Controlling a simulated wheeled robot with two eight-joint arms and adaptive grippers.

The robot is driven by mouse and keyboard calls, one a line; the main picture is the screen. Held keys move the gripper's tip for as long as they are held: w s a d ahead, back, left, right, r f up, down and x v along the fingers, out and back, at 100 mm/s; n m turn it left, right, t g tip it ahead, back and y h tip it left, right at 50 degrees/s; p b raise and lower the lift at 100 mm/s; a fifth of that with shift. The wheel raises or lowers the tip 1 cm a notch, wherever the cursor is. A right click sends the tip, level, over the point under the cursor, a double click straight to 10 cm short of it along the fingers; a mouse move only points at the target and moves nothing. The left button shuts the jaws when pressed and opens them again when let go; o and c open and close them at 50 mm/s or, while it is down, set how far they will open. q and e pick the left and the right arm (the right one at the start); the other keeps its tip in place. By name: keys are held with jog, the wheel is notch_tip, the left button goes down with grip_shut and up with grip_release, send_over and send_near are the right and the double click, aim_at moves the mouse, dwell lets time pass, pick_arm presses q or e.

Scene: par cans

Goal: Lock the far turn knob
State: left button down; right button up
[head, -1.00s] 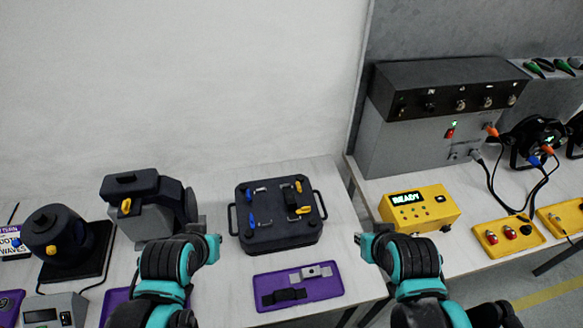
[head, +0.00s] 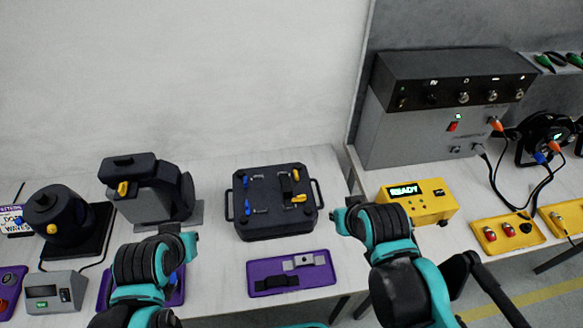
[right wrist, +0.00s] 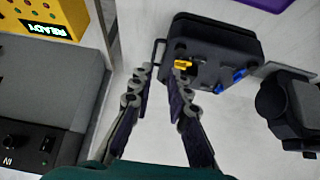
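The dark case (head: 272,229) lies flat on the left bench with a handle on each side. Its lid has blue knobs on the left, an upper one (head: 246,180) and a lower one (head: 247,207), and orange knobs on the right, including a far one (head: 296,174) and a near one (head: 299,198). Which one is the far turn knob is unclear. My right gripper (head: 341,216) is right of the case; in the right wrist view (right wrist: 162,68) its fingers are apart, empty, with an orange knob (right wrist: 182,64) beyond. My left gripper (head: 192,240) is left of the case; its opening is unclear.
A purple tray (head: 325,278) with a grey and a black part lies in front of the case. A yellow box reading READY (head: 425,207) stands right. A dark machine (head: 150,195) stands left. A gap separates the benches.

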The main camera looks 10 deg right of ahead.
jog(key=w+a+r+g+p, duration=0.2)
jog(key=w+r, duration=0.2)
jog(key=w, duration=0.4)
jog(key=g+p, duration=0.4)
jog(key=g, duration=0.1)
send_over(296, 174)
jog(key=f, duration=0.7)
jog(key=shift+d+f, duration=0.2)
jog(key=shift+w+a+f, duration=0.1)
jog(key=shift+w+f, duration=0.05)
jog(key=shift+f, duration=0.4)
notch_tip(296, 174, down, 7)
jog(key=shift+f+b, duration=0.2)
jog(key=shift+b, duration=0.7)
grip_shut()
